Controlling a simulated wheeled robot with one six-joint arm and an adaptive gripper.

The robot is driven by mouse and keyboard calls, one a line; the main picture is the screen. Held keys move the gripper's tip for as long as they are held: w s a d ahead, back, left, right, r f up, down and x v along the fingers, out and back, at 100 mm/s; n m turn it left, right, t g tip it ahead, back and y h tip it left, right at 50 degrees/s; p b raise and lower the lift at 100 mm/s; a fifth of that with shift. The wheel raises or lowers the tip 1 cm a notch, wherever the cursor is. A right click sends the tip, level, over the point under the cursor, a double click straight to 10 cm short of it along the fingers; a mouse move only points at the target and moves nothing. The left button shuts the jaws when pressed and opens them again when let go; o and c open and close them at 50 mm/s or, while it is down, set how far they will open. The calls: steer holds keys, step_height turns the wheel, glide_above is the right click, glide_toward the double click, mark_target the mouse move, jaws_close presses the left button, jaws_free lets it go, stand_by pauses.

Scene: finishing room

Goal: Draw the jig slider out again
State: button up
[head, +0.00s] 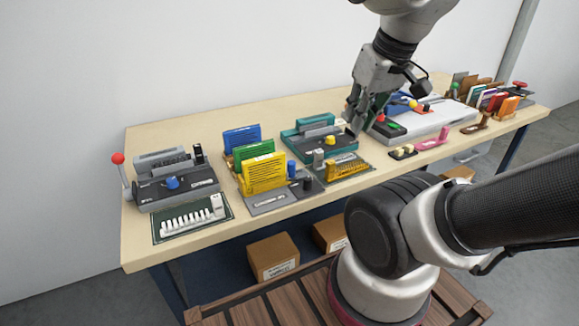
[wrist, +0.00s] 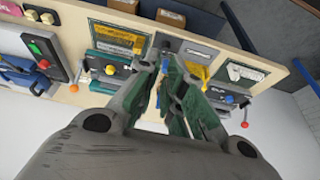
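No part is clearly marked as the jig slider, and I cannot tell which one it is. A teal fixture (head: 300,140) with a yellow knob (head: 330,141) stands mid-bench; it also shows in the wrist view (wrist: 112,57). A dark grey fixture (head: 150,192) with a blue knob (head: 172,183) and a red-tipped lever (head: 118,159) stands at the left end. My gripper (head: 360,122) hangs above the bench by the teal fixture's right end. In the wrist view its fingers (wrist: 161,62) are a little apart with nothing seen between them.
Blue, green and yellow upright plates (head: 264,172) stand between the two fixtures. A pale unit (head: 430,122) with green and red buttons lies right of my gripper, with racks of coloured pieces (head: 492,98) beyond. Cardboard boxes (head: 273,257) sit below the bench. The bench's back strip is clear.

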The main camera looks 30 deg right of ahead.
steer(key=o, duration=0.5)
steer(key=shift+w+d+f+g, duration=0.2)
steer(key=shift+f+g, duration=0.15)
steer(key=shift+f, duration=0.25)
steer(key=shift+w+d+f+g, duration=0.2)
steer(key=shift+f+g, duration=0.15)
steer(key=shift+f, duration=0.2)
steer(key=shift+o, duration=0.2)
steer(key=m+g+y, duration=0.2)
steer(key=m+y, duration=0.3)
steer(key=m, duration=1.4)
glide_above(292, 162)
steer(key=d, duration=0.3)
step_height(292, 162, down, 13)
steer(key=shift+h, duration=0.3)
steer(key=x, duration=0.7)
steer(key=shift+s+a+f, duration=0.2)
steer(key=shift+s+a, duration=0.05)
steer(key=shift+a, duration=0.1)
jaws_close()
